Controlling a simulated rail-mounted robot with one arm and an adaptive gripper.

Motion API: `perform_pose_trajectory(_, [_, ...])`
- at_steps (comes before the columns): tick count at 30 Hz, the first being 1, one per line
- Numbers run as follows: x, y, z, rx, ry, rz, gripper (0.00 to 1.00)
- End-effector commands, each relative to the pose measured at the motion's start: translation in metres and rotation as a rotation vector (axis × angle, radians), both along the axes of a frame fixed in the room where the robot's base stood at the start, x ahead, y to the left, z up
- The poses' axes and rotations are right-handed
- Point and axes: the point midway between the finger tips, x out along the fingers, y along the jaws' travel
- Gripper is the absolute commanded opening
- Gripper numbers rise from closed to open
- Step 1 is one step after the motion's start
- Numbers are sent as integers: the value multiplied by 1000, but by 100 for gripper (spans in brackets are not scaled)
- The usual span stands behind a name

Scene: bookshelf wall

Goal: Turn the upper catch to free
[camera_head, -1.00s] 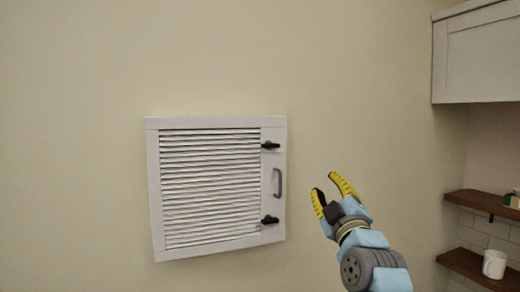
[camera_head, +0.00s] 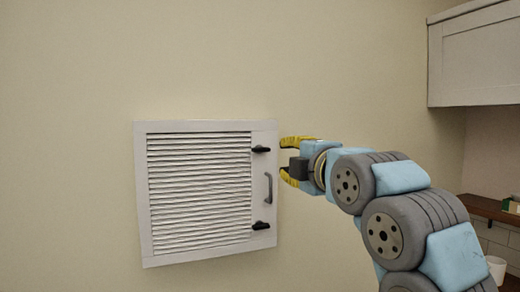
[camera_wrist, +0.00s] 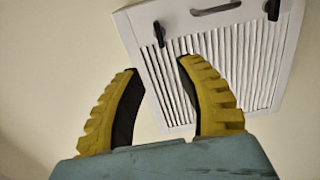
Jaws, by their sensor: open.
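A white louvred panel (camera_head: 207,258) is on the wall, with a grey handle (camera_head: 268,188) on its right side. The black upper catch (camera_head: 261,149) lies roughly horizontal above the handle. The black lower catch (camera_head: 262,226) lies roughly horizontal below it. My gripper (camera_head: 286,160) is open and empty, just right of the upper catch in the picture, fingers towards the panel. In the wrist view the panel is turned sideways; the upper catch (camera_wrist: 159,34) shows beyond the gap between my fingertips (camera_wrist: 158,66), apart from them. The lower catch (camera_wrist: 272,9) is at the top right.
A white wall cabinet (camera_head: 475,58) hangs at the upper right. A brown shelf (camera_head: 484,207) and a white cup (camera_head: 496,268) are at the lower right. The wall around the panel is bare.

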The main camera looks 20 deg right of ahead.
Motion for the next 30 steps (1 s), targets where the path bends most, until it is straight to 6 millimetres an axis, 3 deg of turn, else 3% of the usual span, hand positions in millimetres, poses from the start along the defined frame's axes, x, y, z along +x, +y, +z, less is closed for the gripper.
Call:
perform_pose_trajectory(12, [67, 1, 2, 2, 3, 1, 37])
perform_pose_trajectory(30, [134, 2, 3, 0, 0, 0, 37])
